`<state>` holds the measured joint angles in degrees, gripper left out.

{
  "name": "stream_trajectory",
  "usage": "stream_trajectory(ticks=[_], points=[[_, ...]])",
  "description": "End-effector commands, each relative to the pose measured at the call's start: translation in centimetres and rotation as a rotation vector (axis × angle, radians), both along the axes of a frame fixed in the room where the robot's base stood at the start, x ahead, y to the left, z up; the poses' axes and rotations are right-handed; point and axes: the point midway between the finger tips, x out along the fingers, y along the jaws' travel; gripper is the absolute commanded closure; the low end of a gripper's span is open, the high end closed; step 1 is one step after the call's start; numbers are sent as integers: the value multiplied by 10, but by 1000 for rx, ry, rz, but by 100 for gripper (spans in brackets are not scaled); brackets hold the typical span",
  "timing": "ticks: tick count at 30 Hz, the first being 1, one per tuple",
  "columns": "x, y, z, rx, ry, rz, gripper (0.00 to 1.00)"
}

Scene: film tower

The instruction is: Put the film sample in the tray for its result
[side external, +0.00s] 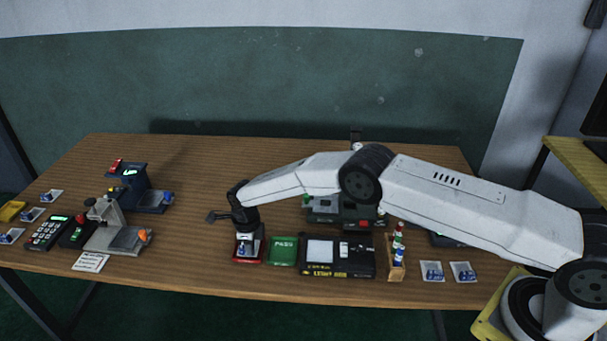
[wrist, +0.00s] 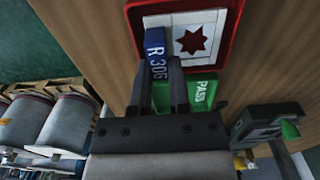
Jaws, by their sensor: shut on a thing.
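The film sample (wrist: 203,38) is a white card with a dark star and a blue grip block marked R 306 (wrist: 156,52). My gripper (wrist: 166,72) is shut on the blue block. In the wrist view the card lies within the outline of the red tray (wrist: 236,20). I cannot tell whether the card touches the tray floor. The green PASS tray (side external: 283,251) is just right of the red one and also shows partly behind my fingers (wrist: 203,93).
A black device with a light panel (side external: 338,270) stands right of the green tray, then a rack of small bottles (side external: 397,252). Cards lie at the right (side external: 432,271) and far left. A keypad (side external: 48,233) and grey instruments (side external: 115,235) stand left. Wood between is clear.

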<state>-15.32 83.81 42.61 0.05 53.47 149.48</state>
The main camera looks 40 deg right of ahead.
Motion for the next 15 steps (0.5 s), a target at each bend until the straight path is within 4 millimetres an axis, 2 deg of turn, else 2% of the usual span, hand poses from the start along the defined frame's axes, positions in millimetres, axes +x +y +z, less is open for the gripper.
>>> stream_trajectory(ticks=[14, 15], points=[[0, 0, -1, 0, 0, 0, 100], [0, 0, -1, 0, 0, 0, 69]])
